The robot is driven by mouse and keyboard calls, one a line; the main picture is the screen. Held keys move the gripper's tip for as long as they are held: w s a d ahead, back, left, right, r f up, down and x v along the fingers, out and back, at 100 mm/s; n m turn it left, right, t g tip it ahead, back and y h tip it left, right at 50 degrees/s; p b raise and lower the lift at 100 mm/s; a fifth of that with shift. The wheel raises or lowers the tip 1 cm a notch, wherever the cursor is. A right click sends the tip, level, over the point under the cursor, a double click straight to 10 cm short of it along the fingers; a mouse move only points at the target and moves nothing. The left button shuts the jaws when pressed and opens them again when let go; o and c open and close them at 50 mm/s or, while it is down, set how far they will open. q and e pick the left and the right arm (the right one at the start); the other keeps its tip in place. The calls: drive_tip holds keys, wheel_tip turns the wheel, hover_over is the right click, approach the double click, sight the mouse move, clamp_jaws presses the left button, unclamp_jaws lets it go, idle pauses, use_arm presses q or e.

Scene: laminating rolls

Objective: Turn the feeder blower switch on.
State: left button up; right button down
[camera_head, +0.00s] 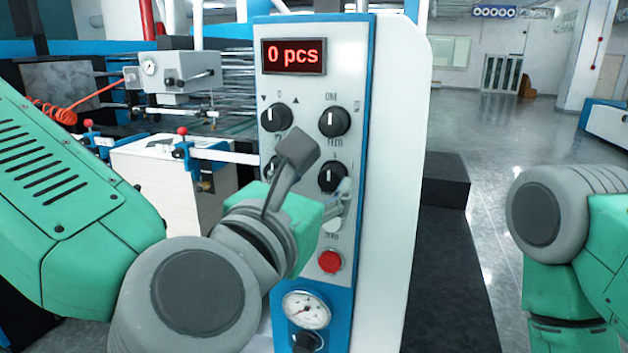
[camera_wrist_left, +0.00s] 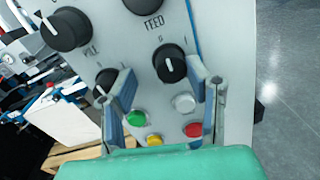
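The grey control panel (camera_head: 315,90) carries black rotary knobs with white pointer marks; their labels are too small to tell which is the feeder blower switch. An upper left knob (camera_head: 276,117), an upper right knob (camera_head: 334,122) and a lower right knob (camera_head: 332,177) show; a lower left knob is mostly hidden. My left gripper (camera_head: 322,167) is open in front of the panel's lower part. In the left wrist view the lower right knob (camera_wrist_left: 169,63) appears between its spread fingers; contact cannot be told. My right gripper is out of view.
A red button (camera_head: 330,261) and a pressure gauge (camera_head: 306,310) sit lower on the panel. A red display (camera_head: 294,56) reads "0 pcs". Green (camera_wrist_left: 137,118), white (camera_wrist_left: 183,103) and yellow (camera_wrist_left: 154,140) buttons lie below the knobs. Open floor (camera_head: 480,150) lies right.

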use_arm(q)
drive_tip(key=shift+d, duration=0.25)
clamp_jaws()
drive_tip(key=shift+s+d+r, duration=0.2)
drive_tip(key=shift+d, duration=0.3)
drive_tip(key=shift+w+a, duration=0.25)
drive_tip(key=shift+a, duration=0.1)
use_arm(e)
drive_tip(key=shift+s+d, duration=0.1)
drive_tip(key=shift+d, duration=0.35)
